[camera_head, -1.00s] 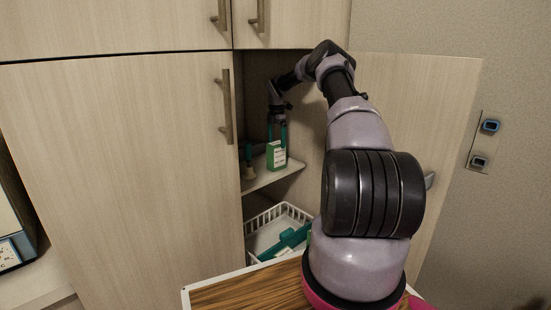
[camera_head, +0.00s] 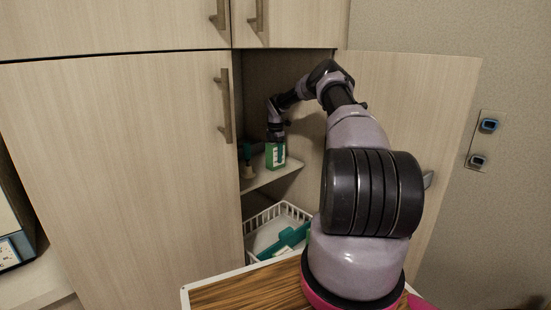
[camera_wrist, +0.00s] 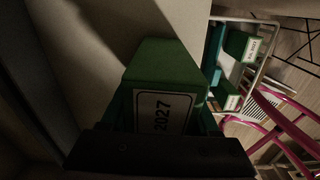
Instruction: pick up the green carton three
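A green carton (camera_head: 275,157) with a white label stands upright on the cabinet shelf. In the wrist view the green carton (camera_wrist: 165,85) shows its label reading "2027". My gripper (camera_head: 276,146) is low over the carton, pointing down, and hides part of its top. In the wrist view my gripper (camera_wrist: 165,118) has its teal fingers on either side of the carton, apart from each other. The fingers look open around it; firm contact is not visible. The gripper's dark body hides the near part of the carton.
A small teal-and-tan object (camera_head: 248,165) stands left of the carton on the shelf (camera_head: 270,178). Below is a white basket (camera_head: 252,222) holding teal and green items. The cabinet's left door (camera_head: 120,170) and the panel on the right flank the opening.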

